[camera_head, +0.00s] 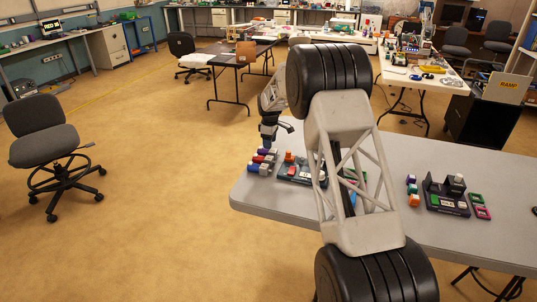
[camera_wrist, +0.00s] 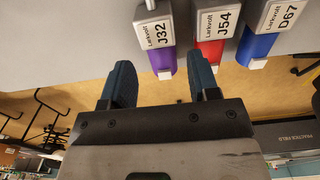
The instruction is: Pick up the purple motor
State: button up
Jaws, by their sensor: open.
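The purple motor (camera_wrist: 162,58) has a white label reading "Larkvolt J32" and a pale tab at its near end. In the head view it is small, at the back of a row of motors (camera_head: 266,151) near the table's left end. My gripper (camera_wrist: 161,75) is open and empty, its dark blue fingers to the left and right of the purple motor's near end in the wrist view. I cannot tell whether the fingertips reach its height. In the head view my gripper (camera_head: 268,142) is just above the row.
A red motor (camera_wrist: 210,52) labelled J54 lies close beside the purple one, near the right finger. A blue motor (camera_wrist: 256,45) labelled D67 lies further right. A dark tray of parts (camera_head: 300,178) sits to the right on the grey table (camera_head: 282,207).

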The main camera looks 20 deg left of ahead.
aim_at(270, 152)
jog(key=shift+f, duration=0.5)
jog(key=shift+f, duration=0.15)
jog(key=shift+w+f, duration=0.1)
jog(key=shift+f, duration=2.35)
jog(key=c, duration=0.8)
jog(key=shift+r, duration=5)
